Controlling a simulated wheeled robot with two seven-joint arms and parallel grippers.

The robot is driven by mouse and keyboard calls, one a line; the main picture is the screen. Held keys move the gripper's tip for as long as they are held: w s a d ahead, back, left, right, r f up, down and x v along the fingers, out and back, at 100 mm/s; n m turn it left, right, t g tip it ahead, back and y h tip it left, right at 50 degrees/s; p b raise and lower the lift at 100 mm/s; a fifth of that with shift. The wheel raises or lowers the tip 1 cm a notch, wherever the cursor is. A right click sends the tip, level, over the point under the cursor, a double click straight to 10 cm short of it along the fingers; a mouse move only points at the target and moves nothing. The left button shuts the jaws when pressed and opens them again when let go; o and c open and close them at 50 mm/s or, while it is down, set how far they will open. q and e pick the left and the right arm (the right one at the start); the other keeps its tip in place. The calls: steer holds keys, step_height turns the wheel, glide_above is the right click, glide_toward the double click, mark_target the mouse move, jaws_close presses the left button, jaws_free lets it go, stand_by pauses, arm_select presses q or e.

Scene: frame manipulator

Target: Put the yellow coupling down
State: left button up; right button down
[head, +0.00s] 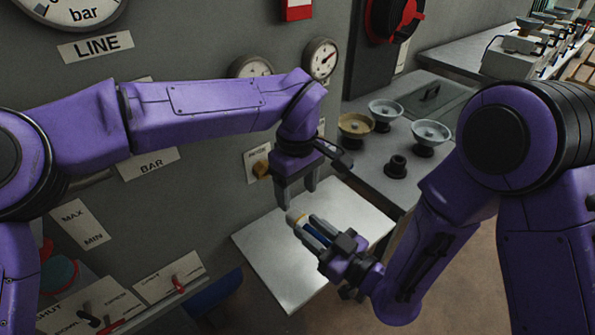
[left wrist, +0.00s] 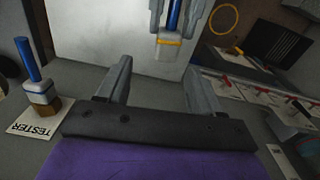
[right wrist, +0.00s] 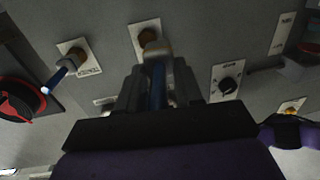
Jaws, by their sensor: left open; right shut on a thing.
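The yellow coupling (head: 296,217) is a pale plug with a yellow band and a blue stem. My right gripper (head: 309,230) is shut on it and holds it over the pale shelf (head: 285,275). In the left wrist view the coupling (left wrist: 168,47) shows its yellow band between my right gripper's fingers. In the right wrist view its blue stem (right wrist: 158,84) sits between the fingers (right wrist: 150,85). My left gripper (head: 297,195) is open, empty, pointing down, just above and beside the coupling's tip. In the left wrist view, its fingers (left wrist: 120,85) are apart.
Another blue-stemmed coupling (left wrist: 40,90) sits at the TESTER label. A brass port (head: 262,168) is on the panel wall behind my left gripper. Several bowls stand on the grey bench at right, including a tan bowl (head: 356,126). Much of the pale shelf is bare.

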mark_target(298, 210)
arm_select(q)
step_height(298, 210, down, 7)
steer(key=shift+r, duration=0.1)
steer(key=c, duration=1.1)
arm_select(e)
steer(key=shift+a, duration=0.1)
arm_select(q)
steer(key=shift+c, duration=0.2)
arm_select(e)
steer(key=c, duration=0.7)
jaws_free()
steer(key=shift+s, duration=0.1)
steer(key=shift+o, duration=0.2)
